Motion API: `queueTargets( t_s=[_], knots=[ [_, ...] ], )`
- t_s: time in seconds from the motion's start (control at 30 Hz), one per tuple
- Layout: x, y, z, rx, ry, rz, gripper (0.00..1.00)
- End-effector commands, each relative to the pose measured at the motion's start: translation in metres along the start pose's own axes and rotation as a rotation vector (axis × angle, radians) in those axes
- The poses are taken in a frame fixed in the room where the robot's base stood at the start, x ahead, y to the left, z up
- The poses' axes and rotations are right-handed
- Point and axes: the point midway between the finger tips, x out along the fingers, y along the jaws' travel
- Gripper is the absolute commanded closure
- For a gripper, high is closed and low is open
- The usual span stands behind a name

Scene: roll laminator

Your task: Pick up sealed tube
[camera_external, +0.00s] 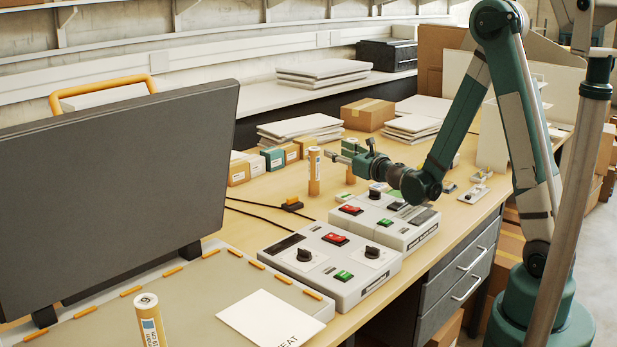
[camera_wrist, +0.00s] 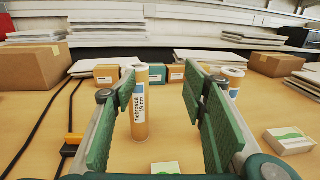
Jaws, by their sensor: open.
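An upright tan tube (camera_wrist: 140,112) with a white label and pale top stands on the table, seen between my gripper's fingers, closer to the left one. In the external view this tube (camera_external: 314,172) stands just left of my gripper (camera_external: 338,158). My gripper (camera_wrist: 160,95) is open, its green pads spread wide, with nothing held. A second tube (camera_wrist: 234,80) is partly hidden behind the right finger. A third tube (camera_external: 150,318) stands in the left foreground. I cannot tell from the tops which tubes are sealed.
Two control boxes (camera_external: 332,262) with switches lie below my arm. A large dark panel (camera_external: 110,190) fills the left. Small cartons (camera_external: 273,158), a cardboard box (camera_external: 367,114) and sheet stacks stand behind. A small white-green box (camera_wrist: 290,141) lies right. Black cables (camera_wrist: 38,130) run left.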

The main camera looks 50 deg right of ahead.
Motion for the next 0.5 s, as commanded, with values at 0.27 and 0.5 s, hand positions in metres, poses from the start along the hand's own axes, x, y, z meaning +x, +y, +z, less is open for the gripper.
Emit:
queueTargets(
  t_s=[0.27, 0.5],
  knots=[
    [0.006, -0.091, -0.011, 0.013, 0.001, -0.081, 0.57],
    [0.006, -0.130, -0.014, 0.021, 0.001, -0.113, 0.57]
  ],
)
